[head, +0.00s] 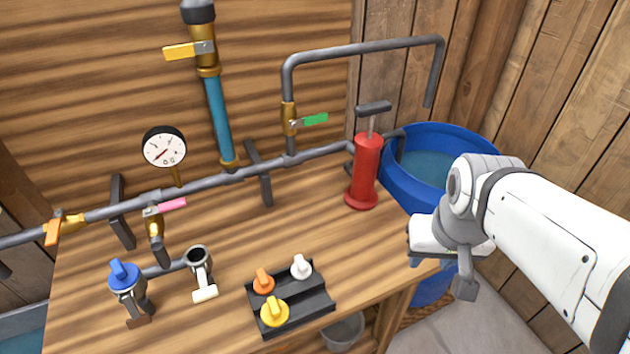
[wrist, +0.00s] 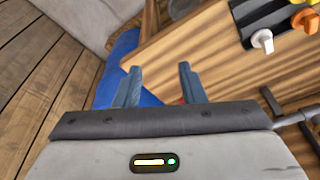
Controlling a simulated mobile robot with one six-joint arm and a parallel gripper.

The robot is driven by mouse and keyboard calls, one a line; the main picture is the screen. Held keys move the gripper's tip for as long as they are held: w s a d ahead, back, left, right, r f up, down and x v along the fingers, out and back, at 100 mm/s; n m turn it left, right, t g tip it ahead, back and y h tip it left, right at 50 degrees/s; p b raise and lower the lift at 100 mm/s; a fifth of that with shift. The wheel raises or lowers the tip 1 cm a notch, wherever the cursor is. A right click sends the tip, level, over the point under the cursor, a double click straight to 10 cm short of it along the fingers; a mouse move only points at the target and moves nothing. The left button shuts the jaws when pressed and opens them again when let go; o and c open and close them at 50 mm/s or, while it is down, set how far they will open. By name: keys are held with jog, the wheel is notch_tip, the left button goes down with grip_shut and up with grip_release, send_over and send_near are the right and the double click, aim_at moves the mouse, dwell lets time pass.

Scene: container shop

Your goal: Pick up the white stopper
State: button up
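The white stopper (head: 301,267) stands in the back right part of a black stepped holder (head: 318,305) on the workbench. An orange stopper (head: 263,281) and a yellow stopper (head: 275,312) stand in the same holder. In the wrist view the white stopper (wrist: 263,41) is at the upper right, in the black holder (wrist: 262,12). My gripper (wrist: 158,82) is open, with its two blue fingers apart and nothing between them. In the head view my gripper (head: 430,262) is right of the holder, beyond the bench's right edge, its fingers partly hidden.
A red hand pump (head: 365,170) stands behind and right of the holder. A blue barrel (head: 405,187) of water is beyond the bench. Pipes with valves and a gauge (head: 164,147) run along the back. A blue-capped pipe end (head: 125,276) and an open one (head: 198,257) stand left.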

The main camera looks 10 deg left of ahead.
jog(key=shift+o, duration=1.4)
jog(key=shift+w+a, duration=0.25)
jog(key=shift+w, duration=0.05)
jog(key=w+a+f+n, duration=0.1)
jog(key=w+a, duration=0.1)
jog(key=a, duration=0.1)
jog(key=w+a+f+n+g+p, duration=0.1)
jog(key=w+a, duration=0.1)
jog(key=a, duration=0.1)
jog(key=w+a+n+p, duration=0.1)
jog(key=w+a, duration=0.1)
jog(key=a, duration=0.1)
jog(key=shift+f, duration=0.4)
jog(key=n+g+p, duration=0.2)
jog(key=n, duration=0.1)
send_over(301, 260)
jog(key=f, duration=0.7)
jog(key=shift+d, duration=0.35)
jog(key=shift+s+a+f, duration=0.1)
jog(key=shift+a+f, duration=0.05)
jog(key=shift+f, duration=0.3)
jog(key=f, duration=0.7)
jog(key=shift+a+f, duration=0.15)
jog(key=shift+a, duration=0.1)
jog(key=c, duration=0.7)
